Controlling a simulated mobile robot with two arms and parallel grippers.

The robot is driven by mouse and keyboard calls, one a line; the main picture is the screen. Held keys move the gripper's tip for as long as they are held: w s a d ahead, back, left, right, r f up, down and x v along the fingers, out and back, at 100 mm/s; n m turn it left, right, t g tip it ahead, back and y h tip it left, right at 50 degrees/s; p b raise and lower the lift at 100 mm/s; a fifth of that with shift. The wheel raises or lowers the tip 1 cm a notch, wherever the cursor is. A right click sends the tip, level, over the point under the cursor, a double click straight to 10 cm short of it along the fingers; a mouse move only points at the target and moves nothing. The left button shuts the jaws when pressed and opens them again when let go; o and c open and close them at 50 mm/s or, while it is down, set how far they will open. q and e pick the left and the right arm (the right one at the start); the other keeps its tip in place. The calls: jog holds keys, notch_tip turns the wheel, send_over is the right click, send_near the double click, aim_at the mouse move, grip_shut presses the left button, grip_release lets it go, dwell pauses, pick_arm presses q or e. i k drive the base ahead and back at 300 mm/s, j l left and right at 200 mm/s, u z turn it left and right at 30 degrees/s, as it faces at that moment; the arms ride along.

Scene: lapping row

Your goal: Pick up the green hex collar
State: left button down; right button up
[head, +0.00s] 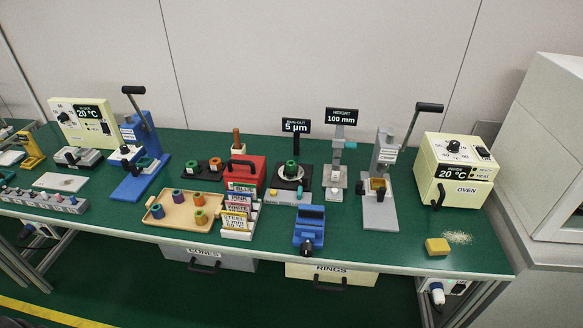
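No piece can be surely told as the green hex collar at this size. A green ring-like piece (290,169) sits upright on the round plate of the run-out gauge (301,186), under the 5 µm display. Whether any is six-sided is too small to tell. Neither of my grippers is in view.
A red box (246,171), label cards (240,214), a blue vise (309,229), a height gauge (337,177), presses (141,160) (380,205) and an oven (454,172) stand on the green bench. A yellow block (437,246) lies near crumbs at the right. The front right bench top is mostly clear.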

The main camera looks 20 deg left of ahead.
aim_at(290, 165)
jog(key=j, duration=0.35)
jog(key=i+j+z, duration=0.1)
jog(key=j+z, duration=0.25)
jog(key=j, duration=0.5)
jog(key=j+z, duration=0.35)
jog(key=j, duration=0.5)
jog(key=z, duration=0.5)
